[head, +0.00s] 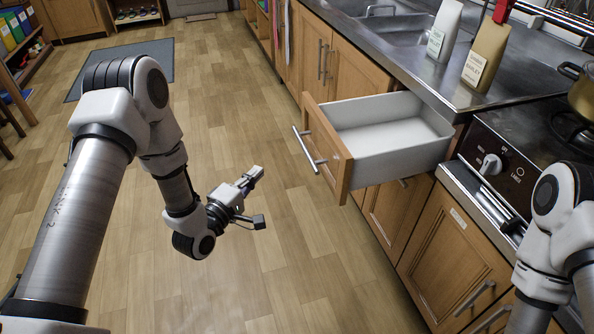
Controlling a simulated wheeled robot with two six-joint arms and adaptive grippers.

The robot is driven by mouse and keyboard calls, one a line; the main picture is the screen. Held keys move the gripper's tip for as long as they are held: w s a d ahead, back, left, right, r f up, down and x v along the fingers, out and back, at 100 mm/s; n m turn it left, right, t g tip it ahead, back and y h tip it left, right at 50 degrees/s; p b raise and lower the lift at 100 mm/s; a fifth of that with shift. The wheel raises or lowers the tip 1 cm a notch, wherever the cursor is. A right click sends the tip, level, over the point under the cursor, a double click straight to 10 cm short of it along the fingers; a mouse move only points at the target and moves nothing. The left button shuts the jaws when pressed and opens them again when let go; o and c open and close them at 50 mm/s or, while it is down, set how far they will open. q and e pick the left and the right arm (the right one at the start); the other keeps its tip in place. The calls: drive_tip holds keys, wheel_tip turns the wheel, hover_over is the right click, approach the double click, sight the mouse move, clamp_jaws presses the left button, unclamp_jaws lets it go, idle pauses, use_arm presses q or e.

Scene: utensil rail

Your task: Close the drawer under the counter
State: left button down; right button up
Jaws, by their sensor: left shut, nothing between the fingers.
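The drawer (343,191) under the counter (450,88) stands pulled out over the floor. It has a wooden front, a metal bar handle (304,150) and a white, empty inside. My left gripper (256,172) is to the left of the drawer front, apart from it and from the handle. Its fingers are shut with nothing between them. My right arm (549,240) shows at the right edge near the stove, but its gripper is not in view.
Two bags, one white (443,30) and one tan (486,57), stand on the counter by the sink. A stove (508,150) with a knob and a pot (583,88) is right of the drawer. The wooden floor (240,110) left of the drawer is clear. A grey mat (120,68) lies farther back.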

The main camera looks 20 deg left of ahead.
use_arm(q)
drive_tip(key=d+x, duration=0.2)
drive_tip(key=x, duration=1)
drive_tip(key=shift+d+r+b, duration=0.15)
drive_tip(key=shift+d+b, duration=0.3)
